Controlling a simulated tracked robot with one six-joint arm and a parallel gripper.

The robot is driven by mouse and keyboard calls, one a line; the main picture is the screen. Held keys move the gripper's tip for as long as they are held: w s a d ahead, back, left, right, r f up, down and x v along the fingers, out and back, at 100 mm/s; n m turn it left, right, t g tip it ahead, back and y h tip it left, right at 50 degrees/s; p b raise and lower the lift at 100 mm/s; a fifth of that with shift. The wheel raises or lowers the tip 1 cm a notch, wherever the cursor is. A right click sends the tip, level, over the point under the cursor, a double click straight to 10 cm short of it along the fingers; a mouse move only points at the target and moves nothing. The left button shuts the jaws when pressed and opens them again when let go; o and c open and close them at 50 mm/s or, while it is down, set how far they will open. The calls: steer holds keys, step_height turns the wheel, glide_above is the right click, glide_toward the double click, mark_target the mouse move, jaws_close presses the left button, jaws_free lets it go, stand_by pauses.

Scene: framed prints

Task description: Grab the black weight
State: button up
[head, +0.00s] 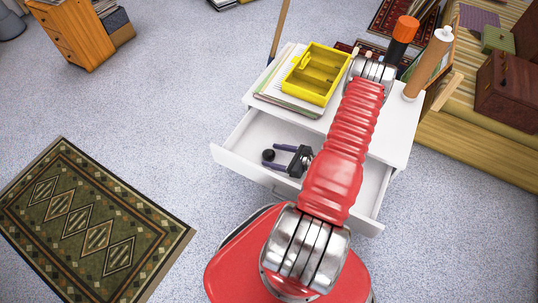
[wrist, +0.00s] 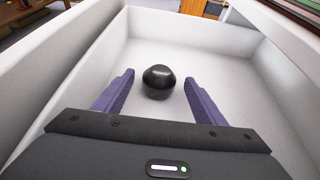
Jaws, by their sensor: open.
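The black weight (wrist: 159,80) is a round, shiny black ball lying on the floor of an open white drawer (wrist: 68,75). It also shows in the head view (head: 268,155), toward the left end of the drawer (head: 240,165). My gripper (wrist: 158,76) has purple fingers spread apart, one to each side of the weight in the wrist view, and its jaws are empty. The weight appears at or just beyond the fingertips. In the head view my gripper (head: 272,157) reaches down into the drawer from the right, with its fingers pointing left at the weight.
The drawer walls stand close around my gripper. On the white cabinet top (head: 258,93) above are a yellow tray (head: 318,75) on papers, an orange-capped dark bottle (head: 400,40) and a brown cylinder (head: 428,62). A patterned rug (head: 90,225) lies on the floor at left.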

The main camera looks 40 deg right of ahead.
mark_target(274, 156)
steer(key=shift+x, duration=1.5)
steer(key=shift+c, duration=0.5)
steer(key=c, duration=1.2)
steer(key=shift+o, duration=0.2)
steer(key=shift+r, duration=0.2)
steer(key=shift+r, duration=4.85)
